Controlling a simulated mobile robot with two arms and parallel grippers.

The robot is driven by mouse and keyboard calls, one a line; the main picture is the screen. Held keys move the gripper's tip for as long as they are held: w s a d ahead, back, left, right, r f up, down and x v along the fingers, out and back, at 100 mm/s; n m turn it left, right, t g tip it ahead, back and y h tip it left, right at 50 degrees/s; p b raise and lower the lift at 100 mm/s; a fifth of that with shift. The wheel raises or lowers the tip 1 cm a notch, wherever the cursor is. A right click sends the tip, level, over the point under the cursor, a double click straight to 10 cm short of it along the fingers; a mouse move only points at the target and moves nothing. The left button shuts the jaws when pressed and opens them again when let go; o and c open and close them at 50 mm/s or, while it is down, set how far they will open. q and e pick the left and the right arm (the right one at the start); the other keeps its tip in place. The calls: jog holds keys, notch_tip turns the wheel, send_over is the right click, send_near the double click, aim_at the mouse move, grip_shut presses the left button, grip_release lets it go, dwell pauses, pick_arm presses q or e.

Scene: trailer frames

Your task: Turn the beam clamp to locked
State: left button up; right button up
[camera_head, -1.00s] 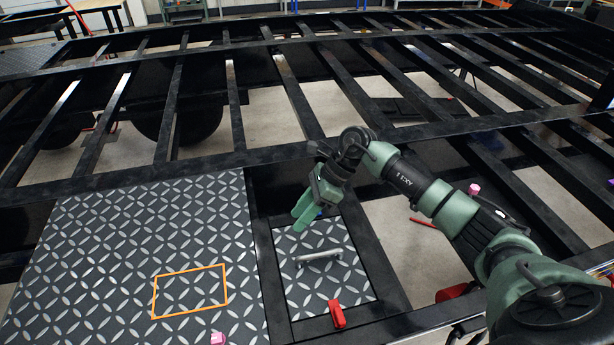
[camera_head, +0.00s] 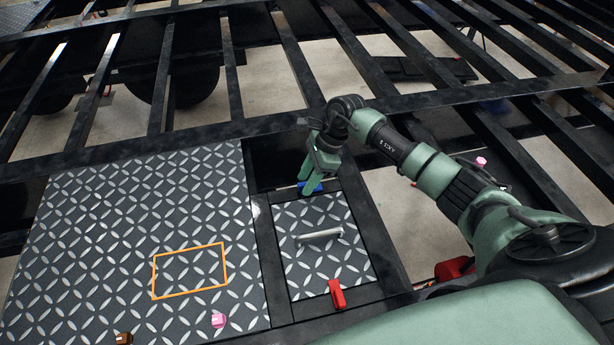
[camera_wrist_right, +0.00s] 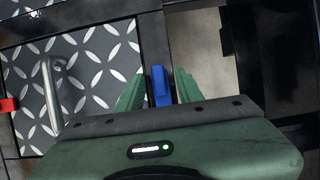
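A blue clamp handle (camera_head: 312,188) sits on the black beam at the back edge of a small diamond-plate panel (camera_head: 318,265). A red handle (camera_head: 337,294) is at the panel's front edge. I cannot tell by sight which is the beam clamp. My right gripper (camera_head: 311,184) points down at the blue handle. In the right wrist view, its green fingers (camera_wrist_right: 158,92) are apart, and the blue handle (camera_wrist_right: 161,86) shows between them, with gaps on both sides. I cannot tell how far down the fingers reach around it. My left gripper is not in view.
The panel carries a silver bar handle (camera_head: 320,236). A larger diamond plate (camera_head: 150,210) on the left has an orange outlined rectangle (camera_head: 190,270), a pink piece (camera_head: 218,321) and a brown piece (camera_head: 123,338). Black frame beams with open gaps lie behind.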

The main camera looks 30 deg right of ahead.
grip_shut()
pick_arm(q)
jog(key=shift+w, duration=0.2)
